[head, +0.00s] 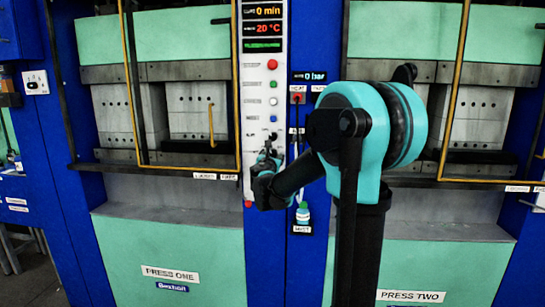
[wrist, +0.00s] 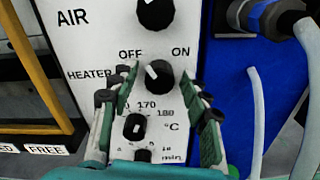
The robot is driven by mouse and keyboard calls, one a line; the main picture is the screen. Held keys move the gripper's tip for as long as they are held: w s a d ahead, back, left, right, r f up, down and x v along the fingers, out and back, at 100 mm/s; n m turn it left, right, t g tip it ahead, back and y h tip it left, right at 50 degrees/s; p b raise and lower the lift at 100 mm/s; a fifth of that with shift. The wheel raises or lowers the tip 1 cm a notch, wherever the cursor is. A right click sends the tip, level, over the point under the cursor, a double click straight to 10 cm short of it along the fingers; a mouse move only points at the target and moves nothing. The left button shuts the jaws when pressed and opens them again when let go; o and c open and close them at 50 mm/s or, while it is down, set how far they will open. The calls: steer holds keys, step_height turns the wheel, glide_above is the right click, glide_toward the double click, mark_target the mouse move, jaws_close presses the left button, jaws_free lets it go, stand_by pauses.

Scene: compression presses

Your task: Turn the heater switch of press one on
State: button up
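The heater switch (wrist: 160,84) is a black round knob with a white pointer mark on the white panel (wrist: 85,40) in the wrist view. Its mark tilts up and to the left, toward the OFF label; ON is printed at upper right. My gripper (wrist: 158,80) is open, with one green-padded finger on each side of the knob. I cannot tell whether either finger touches it. In the head view my gripper (head: 266,160) is at the lower part of press one's panel (head: 262,95) and hides the heater switch.
The AIR knob (wrist: 156,12) is just above the heater switch. A temperature dial (wrist: 137,127) is just below. Press one's yellow guard frame (head: 130,90) stands left of the panel. A hose and fitting (wrist: 262,15) are to the right.

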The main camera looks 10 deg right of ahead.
jaws_close()
steer(key=shift+m, duration=0.3)
steer(key=m, duration=1.1)
steer(key=shift+m, duration=0.3)
stand_by(0.3)
steer(key=shift+o, duration=0.8)
jaws_free()
